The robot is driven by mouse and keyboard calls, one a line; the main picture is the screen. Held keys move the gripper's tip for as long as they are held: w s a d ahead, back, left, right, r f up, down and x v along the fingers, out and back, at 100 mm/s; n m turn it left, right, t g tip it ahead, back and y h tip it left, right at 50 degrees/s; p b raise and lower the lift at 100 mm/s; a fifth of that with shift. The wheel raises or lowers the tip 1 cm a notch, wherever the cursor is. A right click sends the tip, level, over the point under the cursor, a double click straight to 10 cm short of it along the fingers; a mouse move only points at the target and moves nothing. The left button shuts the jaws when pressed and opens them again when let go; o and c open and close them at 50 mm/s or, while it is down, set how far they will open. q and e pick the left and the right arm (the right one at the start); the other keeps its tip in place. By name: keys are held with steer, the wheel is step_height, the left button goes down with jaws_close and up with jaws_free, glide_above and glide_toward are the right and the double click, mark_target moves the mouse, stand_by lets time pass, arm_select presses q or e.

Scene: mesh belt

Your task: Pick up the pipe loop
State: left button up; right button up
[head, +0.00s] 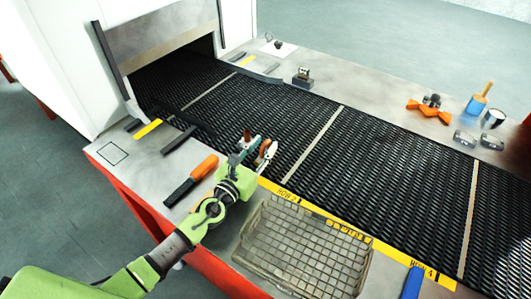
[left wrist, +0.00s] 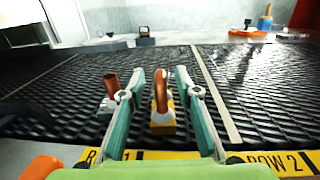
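The pipe loop is an upright copper-coloured loop on a small yellowish base (left wrist: 161,92). It stands over the mesh belt near the belt's front edge. In the head view it shows as a copper-brown shape (head: 267,149) by my left gripper (head: 256,148). In the left wrist view the two green fingers of that gripper (left wrist: 161,72) are apart, with the loop seen in the gap between them. Neither finger appears to press on it. I cannot tell how deep it lies between them. My right gripper is in neither view.
A brown short pipe (left wrist: 111,84) stands just left of the left finger. A wire basket (head: 303,250) and an orange-handled tool (head: 192,180) lie on the front ledge. The dark mesh belt (head: 385,160) is mostly bare to the right.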

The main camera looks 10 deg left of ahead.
arm_select(q)
steer(key=shift+x, duration=0.95)
steer(key=shift+s, duration=0.1)
steer(key=shift+c, duration=1)
jaws_close()
steer(key=shift+r, duration=0.1)
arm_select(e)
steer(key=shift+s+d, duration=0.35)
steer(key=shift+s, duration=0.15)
